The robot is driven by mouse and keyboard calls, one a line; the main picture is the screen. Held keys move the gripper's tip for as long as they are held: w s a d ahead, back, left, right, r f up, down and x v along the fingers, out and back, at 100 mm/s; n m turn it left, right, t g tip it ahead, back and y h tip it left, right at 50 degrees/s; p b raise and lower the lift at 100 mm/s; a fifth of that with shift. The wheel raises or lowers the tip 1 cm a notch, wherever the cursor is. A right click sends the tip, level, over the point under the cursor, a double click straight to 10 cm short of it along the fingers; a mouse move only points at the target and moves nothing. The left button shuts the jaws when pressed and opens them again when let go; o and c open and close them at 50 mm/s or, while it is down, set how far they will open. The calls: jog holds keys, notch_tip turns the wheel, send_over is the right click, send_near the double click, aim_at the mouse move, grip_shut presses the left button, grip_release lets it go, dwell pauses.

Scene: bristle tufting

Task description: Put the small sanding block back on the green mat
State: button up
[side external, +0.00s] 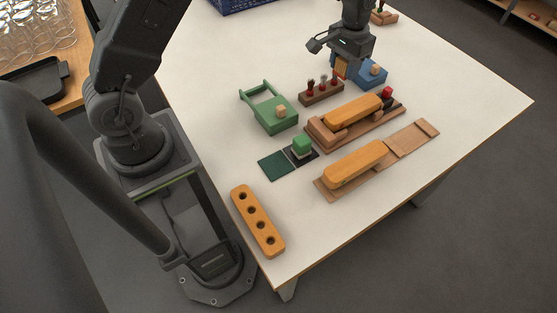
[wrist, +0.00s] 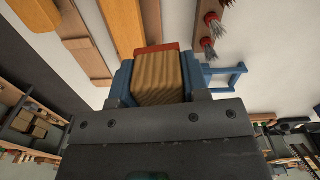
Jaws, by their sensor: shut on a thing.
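My gripper (side external: 342,68) is over the far part of the table, shut on a small tan wooden block with a red far edge, which I take to be the small sanding block (wrist: 158,80). In the wrist view the block sits between the jaws, with blue on both sides of it. The green mat (side external: 274,165) is a flat dark-green square nearer the front of the table, and it is bare. The gripper is well beyond it, up and to the right in the side view. The mat does not show clearly in the wrist view.
A green-topped block (side external: 302,144) stands on a black square beside the mat. A green handled holder (side external: 275,121), a rack of red-collared brushes (side external: 322,92) and orange-topped wooden pieces (side external: 355,163) stand nearby. A blue holder (side external: 372,74) is beside the gripper. A four-holed orange bar (side external: 257,221) lies in front.

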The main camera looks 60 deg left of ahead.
jog(key=s+a+f+n, duration=0.2)
jog(key=s+a, duration=0.1)
jog(key=s, duration=1)
jog(key=s+a+f+n, duration=0.1)
jog(key=s+a, duration=0.1)
jog(key=s, duration=1)
send_over(276, 165)
notch_tip(276, 165, down, 7)
jog(key=shift+r, duration=0.15)
jog(key=shift+f, duration=2.05)
jog(key=shift+f, duration=0.2)
jog(key=o, duration=0.9)
